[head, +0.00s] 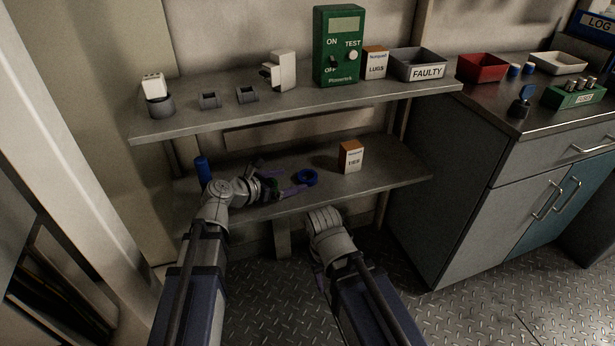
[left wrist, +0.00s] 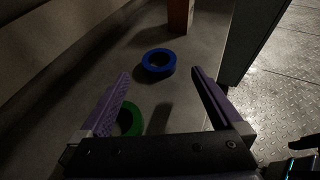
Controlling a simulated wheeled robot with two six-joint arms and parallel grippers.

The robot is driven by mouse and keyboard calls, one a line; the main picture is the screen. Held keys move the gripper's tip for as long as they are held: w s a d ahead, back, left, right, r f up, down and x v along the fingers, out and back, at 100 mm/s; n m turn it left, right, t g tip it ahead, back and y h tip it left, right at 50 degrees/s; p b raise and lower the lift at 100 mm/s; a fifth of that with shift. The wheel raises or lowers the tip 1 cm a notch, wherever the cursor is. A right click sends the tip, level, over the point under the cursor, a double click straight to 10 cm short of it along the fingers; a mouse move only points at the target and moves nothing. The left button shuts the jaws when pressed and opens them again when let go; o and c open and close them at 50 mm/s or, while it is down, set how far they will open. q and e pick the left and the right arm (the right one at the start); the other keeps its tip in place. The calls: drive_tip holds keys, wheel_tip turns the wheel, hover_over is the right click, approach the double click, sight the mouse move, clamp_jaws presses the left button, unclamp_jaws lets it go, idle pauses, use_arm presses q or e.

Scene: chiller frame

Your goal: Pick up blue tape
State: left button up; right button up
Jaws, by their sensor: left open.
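The blue tape (head: 307,183) is a ring lying flat on the lower shelf, just beyond my left gripper (head: 278,178). In the left wrist view the blue tape (left wrist: 158,69) lies ahead of the fingertips, roughly centred between them and apart from both. My left gripper (left wrist: 160,76) is open, with its two purple fingers spread and nothing between the tips. A green tape ring (left wrist: 131,120) lies below the gripper, beside the left finger and partly hidden by it.
A TIES box (head: 350,157) stands right of the blue tape. A blue cylinder (head: 203,170) stands at the lower shelf's left end. The upper shelf (head: 200,124) overhangs, carrying a green tester (head: 338,70) and a FAULTY bin (head: 418,65). A cabinet (head: 455,190) stands to the right.

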sight(306, 177)
use_arm(q)
drive_tip(key=shift+x, duration=1.05)
drive_tip(key=b+x, duration=0.2)
drive_tip(key=x, duration=0.2)
drive_tip(key=shift+w+f, duration=0.2)
drive_tip(key=shift+f, duration=0.05)
drive_tip(key=shift+w+d+f+b, duration=0.1)
drive_tip(key=shift+w+d+b, duration=0.1)
drive_tip(key=shift+d+b, duration=0.1)
drive_tip(key=shift+c, duration=0.2)
drive_tip(key=c, duration=1.3)
drive_tip(key=shift+o, duration=0.2)
